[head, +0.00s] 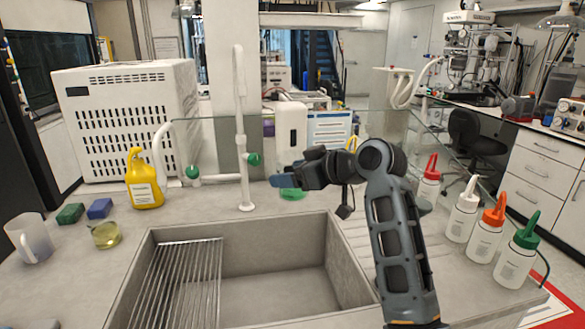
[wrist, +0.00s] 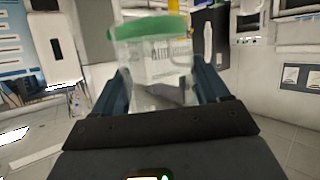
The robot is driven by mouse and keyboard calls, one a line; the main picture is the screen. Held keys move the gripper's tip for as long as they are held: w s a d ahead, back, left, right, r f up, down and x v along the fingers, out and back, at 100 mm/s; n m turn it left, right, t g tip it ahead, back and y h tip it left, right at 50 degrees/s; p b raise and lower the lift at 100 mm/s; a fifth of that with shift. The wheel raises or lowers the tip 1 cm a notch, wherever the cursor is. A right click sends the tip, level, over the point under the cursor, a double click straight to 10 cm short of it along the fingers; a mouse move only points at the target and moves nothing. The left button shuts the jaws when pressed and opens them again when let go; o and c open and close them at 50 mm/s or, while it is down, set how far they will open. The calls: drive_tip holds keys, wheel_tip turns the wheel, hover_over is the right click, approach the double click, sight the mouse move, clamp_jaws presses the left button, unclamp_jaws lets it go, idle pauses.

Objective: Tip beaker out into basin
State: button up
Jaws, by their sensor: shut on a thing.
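My gripper (head: 284,181) reaches in from the right in the head view, near the back edge of the basin. It is shut on a clear beaker with green liquid (head: 291,194); only the green bottom part shows below the fingers there. In the wrist view the clear beaker (wrist: 158,65) sits between both fingers, its green band at the top; that picture looks upside down, so the beaker seems about upright. The grey basin (head: 280,225) lies below and in front. I cannot tell whether the beaker is over it or over the back counter.
A wire rack (head: 180,285) covers the basin's left part; its right part is bare. A white tap (head: 243,130) stands behind. A yellow bottle (head: 144,180), small beaker (head: 105,235) and clear jug (head: 28,240) stand left. Several wash bottles (head: 486,238) stand right.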

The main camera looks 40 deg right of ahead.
drive_tip(key=d+f+n+t+h+b, duration=0.3)
drive_tip(key=f+n+h+b, duration=0.2)
drive_tip(key=f+n+b, duration=0.5)
wheel_tip(320, 180, down, 5)
drive_tip(key=shift+w+d+r+n+h+b, duration=0.2)
drive_tip(key=shift+w+d+n+h+b, duration=0.15)
drive_tip(key=shift+n, duration=0.25)
idle(1.2)
drive_tip(key=n+b, duration=0.1)
drive_tip(key=b, duration=0.1)
drive_tip(key=r+n+t+b, duration=0.1)
drive_tip(key=b, duration=0.2)
drive_tip(key=shift+s+h, duration=0.1)
drive_tip(key=shift+h, duration=0.15)
drive_tip(key=n+b, duration=0.1)
drive_tip(key=b, duration=0.1)
drive_tip(key=n+b, duration=0.1)
drive_tip(key=b, duration=0.1)
drive_tip(key=shift+r+t, duration=0.25)
drive_tip(key=shift+t, duration=0.15)
drive_tip(key=n+b, duration=0.1)
drive_tip(key=b, duration=0.2)
drive_tip(key=shift+r, duration=0.2)
drive_tip(key=shift+a+r+n+t+b, duration=0.1)
drive_tip(key=shift+r+n+t+b, duration=0.2)
drive_tip(key=shift+n+b, duration=0.25)
